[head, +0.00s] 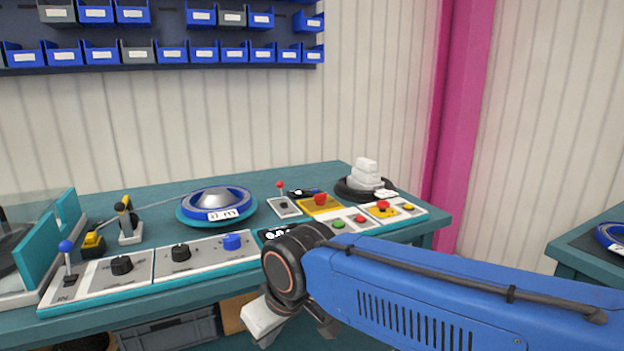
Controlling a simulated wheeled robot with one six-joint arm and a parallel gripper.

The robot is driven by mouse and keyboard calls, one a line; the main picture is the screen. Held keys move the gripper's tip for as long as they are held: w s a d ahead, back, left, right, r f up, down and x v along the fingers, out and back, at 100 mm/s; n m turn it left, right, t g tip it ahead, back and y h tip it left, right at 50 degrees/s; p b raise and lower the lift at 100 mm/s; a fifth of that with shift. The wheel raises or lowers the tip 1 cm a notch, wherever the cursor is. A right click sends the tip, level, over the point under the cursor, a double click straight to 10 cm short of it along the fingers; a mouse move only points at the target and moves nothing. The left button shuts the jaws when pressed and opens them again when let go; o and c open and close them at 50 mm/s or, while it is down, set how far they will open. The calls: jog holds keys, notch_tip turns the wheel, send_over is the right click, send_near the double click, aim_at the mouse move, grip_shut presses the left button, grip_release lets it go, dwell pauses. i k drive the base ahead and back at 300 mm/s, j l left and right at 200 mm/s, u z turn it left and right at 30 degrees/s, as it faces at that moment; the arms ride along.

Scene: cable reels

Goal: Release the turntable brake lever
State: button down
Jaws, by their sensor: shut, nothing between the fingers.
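A small lever with a red knob (281,187) stands nearly upright on a light grey plate, just right of the turntable (183,215). The turntable carries a blue reel (217,198) with a silver domed middle and a white label. Another lever, with a blue knob (66,247), stands at the left end of the front control panel. My gripper (262,317) is low in front of the bench edge, below my dark wrist joint, apart from both levers. It is shut and empty; its fingertips are hard to make out.
The front panel (200,262) has black dials and a blue knob. Right of the red-knobbed lever are red and green buttons (338,225) and a dark round base with white blocks (366,172). A clear-sided unit (66,222) stands left. My blue arm covers the lower right.

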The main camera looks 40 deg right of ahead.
aim_at(280, 185)
jog(key=z, duration=0.85)
